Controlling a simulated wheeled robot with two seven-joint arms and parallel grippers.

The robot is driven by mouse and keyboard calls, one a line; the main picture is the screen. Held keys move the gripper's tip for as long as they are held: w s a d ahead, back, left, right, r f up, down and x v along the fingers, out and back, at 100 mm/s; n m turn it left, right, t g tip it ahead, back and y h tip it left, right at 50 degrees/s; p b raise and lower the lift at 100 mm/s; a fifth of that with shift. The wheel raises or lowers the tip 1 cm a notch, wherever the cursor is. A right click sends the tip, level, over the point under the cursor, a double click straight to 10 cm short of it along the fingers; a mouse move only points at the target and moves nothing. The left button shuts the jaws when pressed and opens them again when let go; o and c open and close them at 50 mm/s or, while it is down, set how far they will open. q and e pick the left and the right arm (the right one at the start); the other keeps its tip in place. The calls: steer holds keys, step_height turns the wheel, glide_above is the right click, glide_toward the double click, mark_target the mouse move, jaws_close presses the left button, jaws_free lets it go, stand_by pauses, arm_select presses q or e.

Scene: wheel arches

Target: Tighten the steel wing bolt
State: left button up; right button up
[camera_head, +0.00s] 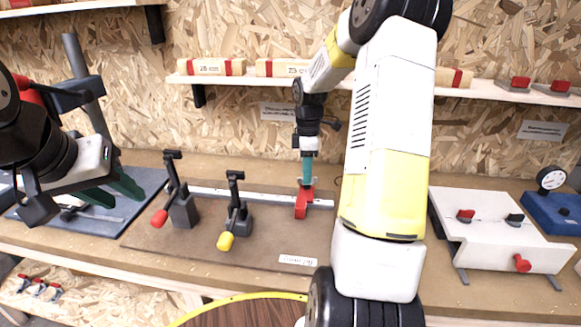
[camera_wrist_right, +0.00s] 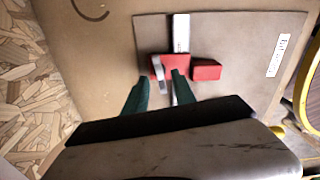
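The steel wing bolt (camera_wrist_right: 160,66) shows in the right wrist view as a small silver piece on a red clamp block. The red block (camera_head: 302,204) sits at the right end of a steel bar on the brown board in the head view. My right gripper (camera_wrist_right: 160,80) points down at the block, its green fingers apart on either side of the bolt; I cannot tell if they touch it. It also shows in the head view (camera_head: 307,168), where the bolt is hidden. My left gripper (camera_head: 112,190) is at the left, its green fingers apart and empty.
Two black toggle clamps, with a red handle (camera_head: 160,217) and a yellow handle (camera_head: 225,241), stand left of the red block. A white fixture (camera_head: 500,235) and a blue gauge stand (camera_head: 551,212) are at the right. A shelf (camera_head: 240,80) runs along the back wall.

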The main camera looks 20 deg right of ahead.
steer(key=shift+f, duration=0.6)
steer(key=shift+c, duration=0.2)
jaws_close()
